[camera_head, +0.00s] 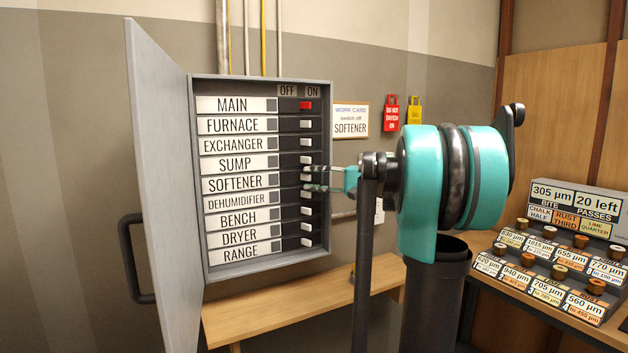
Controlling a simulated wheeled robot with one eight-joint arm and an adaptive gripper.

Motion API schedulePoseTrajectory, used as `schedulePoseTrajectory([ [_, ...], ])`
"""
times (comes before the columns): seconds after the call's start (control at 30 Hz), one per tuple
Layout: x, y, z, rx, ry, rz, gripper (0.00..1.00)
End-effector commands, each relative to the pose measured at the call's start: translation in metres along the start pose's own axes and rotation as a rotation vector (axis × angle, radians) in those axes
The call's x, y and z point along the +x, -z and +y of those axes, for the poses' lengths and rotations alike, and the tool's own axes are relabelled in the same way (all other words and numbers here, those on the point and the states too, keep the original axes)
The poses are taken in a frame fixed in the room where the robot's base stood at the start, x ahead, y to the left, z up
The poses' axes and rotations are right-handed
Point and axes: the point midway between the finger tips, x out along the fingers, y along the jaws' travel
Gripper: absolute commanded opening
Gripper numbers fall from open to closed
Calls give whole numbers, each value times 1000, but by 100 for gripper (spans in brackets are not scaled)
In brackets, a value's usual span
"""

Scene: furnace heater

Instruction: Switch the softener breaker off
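The breaker panel (262,84) is a grey wall box with labelled rows and OFF and ON columns. The SOFTENER label (235,183) is the fifth row from the top. Its softener breaker switch (307,177) is small and white, partly hidden by my fingers, and appears on the ON side. My gripper (306,179) reaches in from the right, with its two thin fingers apart, one above the other, around the level of this switch. Contact with the switch cannot be told. A work card (350,119) reads "switch off SOFTENER".
The open panel door (160,180) stands at the left. The sump switch (306,159) and dehumidifier switch (306,194) are close to my fingers. Red (391,113) and yellow (414,112) tags hang right. A wooden bench (290,305) is below; a labelled rack (575,250) stands right.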

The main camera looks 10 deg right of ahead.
Motion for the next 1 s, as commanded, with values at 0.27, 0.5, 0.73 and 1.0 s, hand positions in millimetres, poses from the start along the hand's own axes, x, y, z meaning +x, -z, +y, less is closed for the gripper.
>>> schedulePoseTrajectory([
  [0.27, 0, 0, 0, 0, 0, 0, 0],
  [0.5, 0, 0, 0, 0, 0, 8, 0],
  [0.73, 1, -5, 0, 0, -1, 83, 0],
  [1.0, 5, -15, 1, 0, -1, 283, 0],
])
